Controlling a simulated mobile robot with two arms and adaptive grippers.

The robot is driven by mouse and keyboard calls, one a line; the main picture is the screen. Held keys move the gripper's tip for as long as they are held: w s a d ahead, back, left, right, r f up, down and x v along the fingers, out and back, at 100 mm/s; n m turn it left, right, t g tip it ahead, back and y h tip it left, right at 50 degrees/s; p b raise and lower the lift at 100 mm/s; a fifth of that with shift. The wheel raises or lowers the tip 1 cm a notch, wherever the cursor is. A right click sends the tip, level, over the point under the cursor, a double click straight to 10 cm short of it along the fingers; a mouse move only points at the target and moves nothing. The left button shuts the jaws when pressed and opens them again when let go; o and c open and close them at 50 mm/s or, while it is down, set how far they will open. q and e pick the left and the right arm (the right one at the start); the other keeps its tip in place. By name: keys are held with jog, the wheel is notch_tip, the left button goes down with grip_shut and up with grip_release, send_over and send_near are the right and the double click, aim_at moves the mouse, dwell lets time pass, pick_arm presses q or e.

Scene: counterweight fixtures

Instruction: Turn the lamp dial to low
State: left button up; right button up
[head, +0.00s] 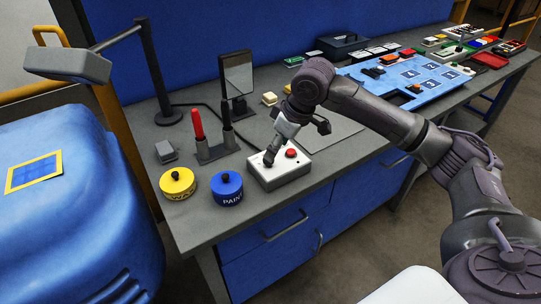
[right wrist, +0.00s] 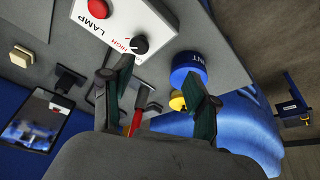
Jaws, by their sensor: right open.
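The white lamp control box (head: 281,176) stands near the front edge of the workbench, with a red button (head: 291,153) on top. The right wrist view shows its black dial (right wrist: 140,44) beside the printed words LAMP and HIGH. A low mark is not readable, and I cannot tell the dial's exact setting. My right gripper (head: 270,154) is over the box's left part and hides most of the dial in the head view. In the right wrist view its fingers (right wrist: 160,85) are spread and empty, with the dial beyond the left fingertip. My left gripper is not in view.
A blue PAINT tin (head: 227,193) and a yellow tin (head: 178,187) stand left of the box. Behind are a tool holder (head: 215,151) with a red-handled tool, a mirror-like panel (head: 238,73) and a grey lamp (head: 68,64). A blue mat (head: 402,78) lies farther right.

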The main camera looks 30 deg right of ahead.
jog(key=d+r+m, duration=0.1)
jog(key=d+r, duration=0.3)
jog(key=x, duration=0.4)
jog(key=p+x, duration=0.1)
jog(key=x, duration=0.4)
jog(key=w+x, duration=0.1)
jog(key=x, duration=0.3)
jog(key=shift+w+a+f+p, duration=0.1)
jog(key=shift+a+f+p, duration=0.05)
jog(key=shift+a+p, duration=0.2)
